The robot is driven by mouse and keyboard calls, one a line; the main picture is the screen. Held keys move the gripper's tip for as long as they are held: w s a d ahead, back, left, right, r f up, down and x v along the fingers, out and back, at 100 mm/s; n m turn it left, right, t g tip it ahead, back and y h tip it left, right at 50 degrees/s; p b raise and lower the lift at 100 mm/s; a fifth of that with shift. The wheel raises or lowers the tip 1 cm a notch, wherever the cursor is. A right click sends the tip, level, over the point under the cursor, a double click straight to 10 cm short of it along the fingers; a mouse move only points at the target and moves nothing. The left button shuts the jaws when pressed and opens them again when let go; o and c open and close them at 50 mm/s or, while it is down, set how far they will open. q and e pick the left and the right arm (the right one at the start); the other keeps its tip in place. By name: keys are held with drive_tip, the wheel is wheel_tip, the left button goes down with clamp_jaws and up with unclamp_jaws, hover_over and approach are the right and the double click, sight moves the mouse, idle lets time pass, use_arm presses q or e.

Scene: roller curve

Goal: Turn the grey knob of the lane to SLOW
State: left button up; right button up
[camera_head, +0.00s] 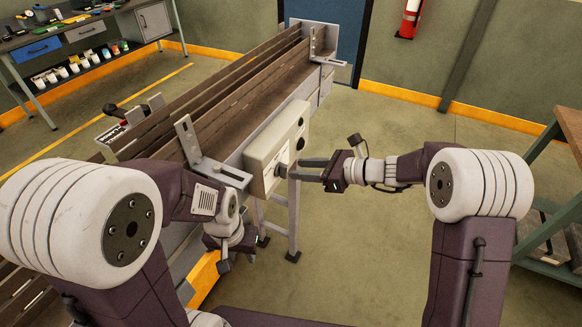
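A beige control box (262,158) is mounted on the near side of the roller lane (235,110). A dark knob (283,170) sits low on its right-hand face; its pointer and any SLOW mark are too small to read. My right gripper (300,168) reaches in from the right, level with the knob. Its grey fingers end at or very near the knob; whether they touch or grip it I cannot tell. My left gripper (225,258) hangs low in front of the lane, left of and below the box, away from the knob. Its fingers are not clear.
A metal bracket (200,160) stands on the lane's edge left of the box. Another bracket (322,50) is at the far end. A workbench (60,40) is at the back left, and a wooden-topped table (570,130) at the right. The floor right of the lane is open.

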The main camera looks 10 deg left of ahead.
sight(281, 171)
drive_tip(key=shift+x, duration=2)
clamp_jaws()
drive_tip(key=shift+f+b, duration=0.2)
drive_tip(key=shift+b, duration=0.15)
drive_tip(key=n+t+b, duration=0.1)
drive_tip(key=n+b, duration=0.1)
drive_tip(key=b, duration=0.4)
drive_tip(key=s+n+t+b, duration=0.1)
drive_tip(key=b, duration=0.6)
drive_tip(key=n+t+b, duration=0.1)
drive_tip(key=n+b, duration=0.1)
drive_tip(key=b, duration=0.4)
drive_tip(key=shift+s+a+f+n+t+h+b, duration=0.15)
drive_tip(key=shift+a+f+n+t+h+b, duration=0.15)
drive_tip(key=shift+f+t+h+b, duration=0.1)
drive_tip(key=shift+r+n+t+b, duration=0.2)
drive_tip(key=shift+n+t+b, duration=0.1)
drive_tip(key=shift+b, duration=0.5)
unclamp_jaws()
